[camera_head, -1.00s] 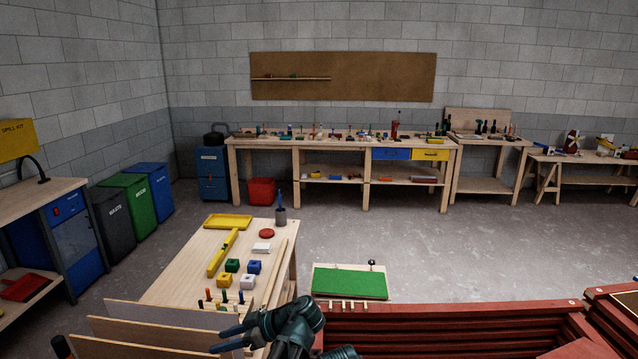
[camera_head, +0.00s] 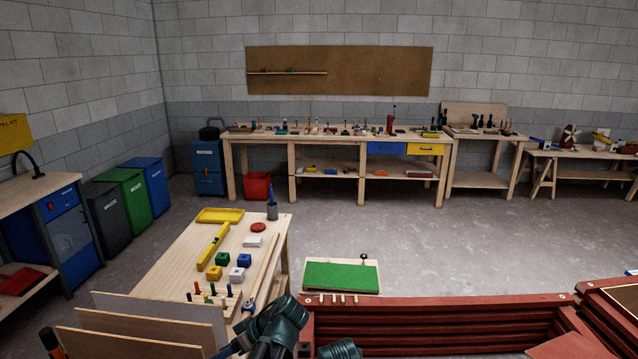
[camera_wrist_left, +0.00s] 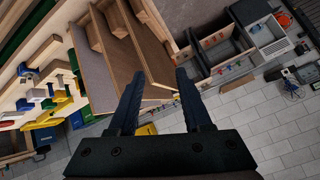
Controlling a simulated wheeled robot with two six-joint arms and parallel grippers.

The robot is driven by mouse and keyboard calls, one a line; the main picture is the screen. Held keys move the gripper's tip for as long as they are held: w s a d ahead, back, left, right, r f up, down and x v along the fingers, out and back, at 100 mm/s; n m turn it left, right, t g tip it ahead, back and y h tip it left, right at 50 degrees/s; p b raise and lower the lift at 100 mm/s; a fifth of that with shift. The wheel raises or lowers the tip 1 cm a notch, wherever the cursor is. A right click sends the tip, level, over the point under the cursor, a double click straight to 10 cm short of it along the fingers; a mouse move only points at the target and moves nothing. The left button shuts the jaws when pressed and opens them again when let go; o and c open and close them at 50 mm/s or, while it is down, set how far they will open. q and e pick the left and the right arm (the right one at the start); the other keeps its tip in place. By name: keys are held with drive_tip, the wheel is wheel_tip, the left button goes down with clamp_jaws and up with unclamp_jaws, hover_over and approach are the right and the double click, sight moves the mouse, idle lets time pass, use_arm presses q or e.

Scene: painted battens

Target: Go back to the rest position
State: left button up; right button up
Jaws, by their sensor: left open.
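My left gripper (camera_head: 240,330) is at the bottom of the head view, beside the near right edge of the wooden table (camera_head: 185,250). Its fingers are partly cut off there by the frame and my arm. In the left wrist view my left gripper (camera_wrist_left: 160,75) has its two dark fingers spread apart with nothing between them. Brown panels in a wooden rack (camera_wrist_left: 110,65) show beyond the fingers; I cannot tell the distance. My right gripper is not in view.
Upright boards (camera_head: 155,315) stand at the table's near end. Coloured blocks (camera_head: 222,258), a yellow level (camera_head: 213,247) and a yellow tray (camera_head: 220,215) lie on the table. A green-topped board (camera_head: 341,276) and red slatted woodwork (camera_head: 440,325) are to the right. Grey floor beyond is open.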

use_arm(q)
drive_tip(key=s+d+f+m+h, duration=0.6)
drive_tip(key=s+f+m+h, duration=0.15)
drive_tip(key=m+h, duration=0.35)
drive_tip(key=s+d+m+y, duration=0.2)
drive_tip(key=s+d+m, duration=0.2)
drive_tip(key=d, duration=0.6)
drive_tip(key=shift+s+d+m+g, duration=0.35)
drive_tip(key=shift+s+m+g, duration=0.05)
drive_tip(key=shift+s, duration=0.3)
